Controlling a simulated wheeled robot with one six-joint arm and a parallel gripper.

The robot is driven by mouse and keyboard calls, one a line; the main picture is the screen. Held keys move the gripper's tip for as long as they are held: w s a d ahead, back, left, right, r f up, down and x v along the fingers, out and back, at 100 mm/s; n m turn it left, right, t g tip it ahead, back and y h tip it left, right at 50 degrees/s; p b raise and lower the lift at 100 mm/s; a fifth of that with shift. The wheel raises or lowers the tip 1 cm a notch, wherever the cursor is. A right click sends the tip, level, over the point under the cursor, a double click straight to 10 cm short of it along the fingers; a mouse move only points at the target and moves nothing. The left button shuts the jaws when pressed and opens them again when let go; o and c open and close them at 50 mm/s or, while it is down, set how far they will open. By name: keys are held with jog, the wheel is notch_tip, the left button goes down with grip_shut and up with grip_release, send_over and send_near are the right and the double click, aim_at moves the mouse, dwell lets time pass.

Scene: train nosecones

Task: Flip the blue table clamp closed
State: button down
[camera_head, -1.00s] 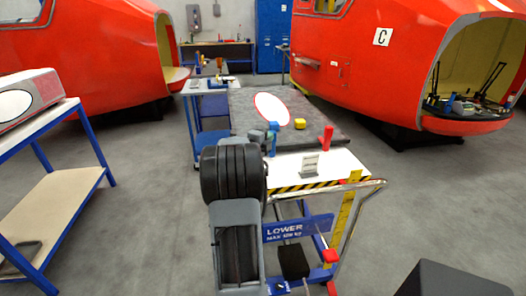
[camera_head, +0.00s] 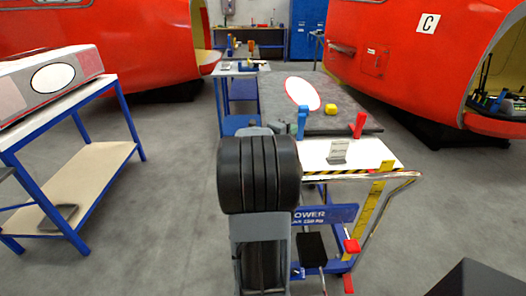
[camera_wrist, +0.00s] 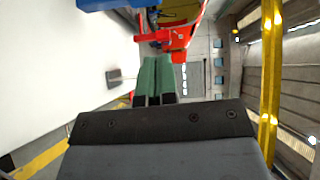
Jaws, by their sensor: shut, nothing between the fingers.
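The blue table clamp (camera_head: 302,122) stands upright at the near left of the grey-topped lift table, just right of my arm in the head view. A blue part, likely this clamp, shows at the top edge of the wrist view (camera_wrist: 103,4). My gripper (camera_wrist: 156,64) has green fingers that are together and empty. In the head view my gripper is mostly hidden behind my arm, close to the left of the blue clamp. I cannot tell whether they touch.
A red clamp (camera_head: 359,124) stands upright to the right on the same table (camera_head: 284,98). A white oval panel (camera_head: 303,94) and a yellow block (camera_head: 331,109) lie behind. A small sign (camera_head: 338,152) stands at the front. A blue-framed table (camera_head: 98,165) is at left; grey floor lies between.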

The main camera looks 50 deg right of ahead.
jog(key=w+a, duration=0.1)
jog(key=a, duration=1.3)
jog(key=shift+w+a+b, duration=0.35)
jog(key=shift+a, duration=0.05)
